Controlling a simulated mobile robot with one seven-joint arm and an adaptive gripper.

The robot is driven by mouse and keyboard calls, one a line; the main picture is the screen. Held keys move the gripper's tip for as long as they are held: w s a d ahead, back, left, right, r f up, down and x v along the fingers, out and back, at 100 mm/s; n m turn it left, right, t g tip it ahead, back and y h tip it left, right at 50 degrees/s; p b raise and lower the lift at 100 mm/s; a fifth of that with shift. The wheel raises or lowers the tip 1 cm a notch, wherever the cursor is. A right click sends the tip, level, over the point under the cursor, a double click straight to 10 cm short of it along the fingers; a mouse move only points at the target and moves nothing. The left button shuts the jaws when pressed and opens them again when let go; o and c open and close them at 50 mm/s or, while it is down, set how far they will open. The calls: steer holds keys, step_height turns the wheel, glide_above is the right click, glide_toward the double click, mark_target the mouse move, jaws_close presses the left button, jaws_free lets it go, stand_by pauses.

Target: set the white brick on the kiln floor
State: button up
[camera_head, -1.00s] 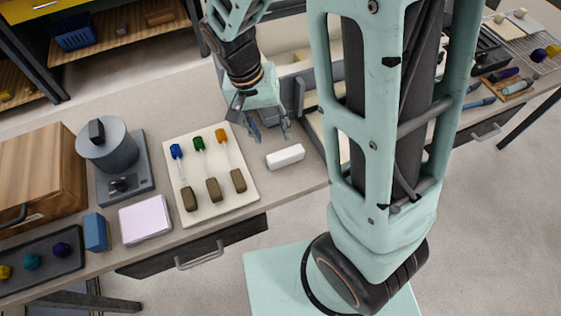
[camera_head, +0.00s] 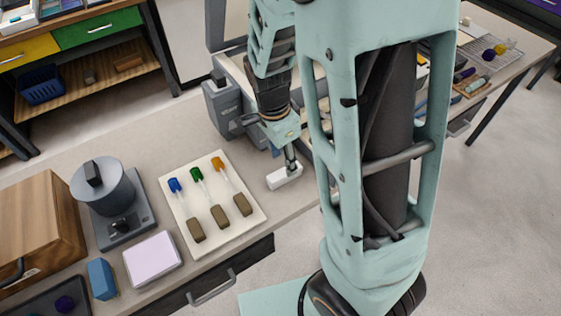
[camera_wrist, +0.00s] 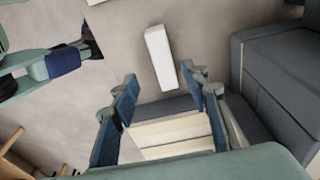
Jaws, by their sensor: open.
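The white brick (camera_head: 284,178) lies on the worktop right of the rod board, near the front edge. In the wrist view the white brick (camera_wrist: 159,58) lies beyond the fingertips, roughly in line with the gap between them. My gripper (camera_head: 291,160) is over the brick in the head view, and the arm hides part of the scene there. In the wrist view my gripper (camera_wrist: 160,78) is open, with nothing between its fingers. A grey kiln-like housing (camera_wrist: 274,78) stands at the right, with a cream slatted surface (camera_wrist: 172,132) below the fingers. The kiln floor cannot be clearly told.
A cream board (camera_head: 245,224) with several coloured glass rods lies left of the brick. A grey round device (camera_head: 106,184), a pale pad (camera_head: 152,258) and a blue block (camera_head: 101,279) are further left. Grey equipment (camera_head: 224,112) stands behind.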

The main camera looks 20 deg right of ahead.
mark_target(284, 171)
steer(key=shift+w+d+f, duration=0.15)
steer(key=shift+f, duration=1.1)
steer(key=shift+w+d+f, duration=0.1)
steer(key=shift+f, duration=1.15)
steer(key=shift+w+d+f, duration=0.15)
steer(key=shift+f, duration=1.1)
jaws_close()
